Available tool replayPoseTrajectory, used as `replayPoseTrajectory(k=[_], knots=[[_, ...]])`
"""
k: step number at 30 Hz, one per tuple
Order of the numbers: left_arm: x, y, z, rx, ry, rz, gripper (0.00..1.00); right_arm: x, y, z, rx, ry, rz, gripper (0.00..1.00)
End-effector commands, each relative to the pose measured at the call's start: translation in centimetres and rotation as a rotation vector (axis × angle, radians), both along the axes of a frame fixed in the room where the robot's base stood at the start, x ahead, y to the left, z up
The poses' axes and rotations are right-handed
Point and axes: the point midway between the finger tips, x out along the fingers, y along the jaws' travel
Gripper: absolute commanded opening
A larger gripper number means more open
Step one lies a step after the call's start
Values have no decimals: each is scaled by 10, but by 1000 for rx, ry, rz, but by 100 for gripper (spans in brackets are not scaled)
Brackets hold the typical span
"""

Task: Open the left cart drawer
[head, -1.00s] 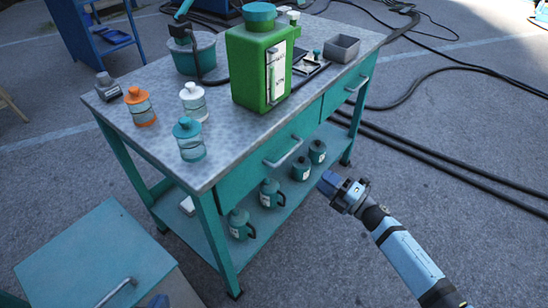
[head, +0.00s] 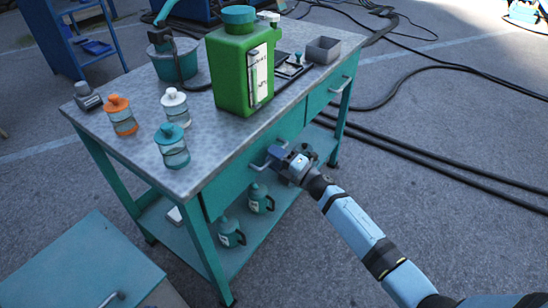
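The teal cart has a left drawer (head: 232,180) and a right drawer (head: 322,103), both flush with the front. The left drawer's silver bar handle (head: 261,163) shows only at its left end; the rest is hidden behind my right gripper. I cannot tell whether the fingers touch or close on the bar. The right drawer's handle (head: 341,85) is clear. My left gripper is not in view.
The cart top (head: 125,150) carries a green canister (head: 232,85), several small bottles, a bucket (head: 174,62) and a grey bin (head: 323,50). Teal jugs (head: 229,233) stand on the lower shelf. A teal cabinet (head: 75,270) is at lower left. Black cables (head: 440,165) lie on the floor at right.

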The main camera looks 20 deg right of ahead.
Motion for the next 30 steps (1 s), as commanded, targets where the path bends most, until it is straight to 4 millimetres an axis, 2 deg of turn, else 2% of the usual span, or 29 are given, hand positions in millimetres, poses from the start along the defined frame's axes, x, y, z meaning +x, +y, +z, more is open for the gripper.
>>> replayPoseTrajectory(k=[7, 8, 12, 13, 23, 30], knots=[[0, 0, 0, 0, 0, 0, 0, 1, 0, 0, 0, 0, 0, 39], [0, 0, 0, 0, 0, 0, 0, 1, 0, 0, 0, 0, 0, 34], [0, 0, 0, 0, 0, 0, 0, 1, 0, 0, 0, 0, 0, 2], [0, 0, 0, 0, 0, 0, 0, 1, 0, 0, 0, 0, 0, 0], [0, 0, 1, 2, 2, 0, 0, -4, -4, 1, -1, 1, 0, 0], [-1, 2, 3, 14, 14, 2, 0, -33, -26, 1, -2, 3, 0, 0]])
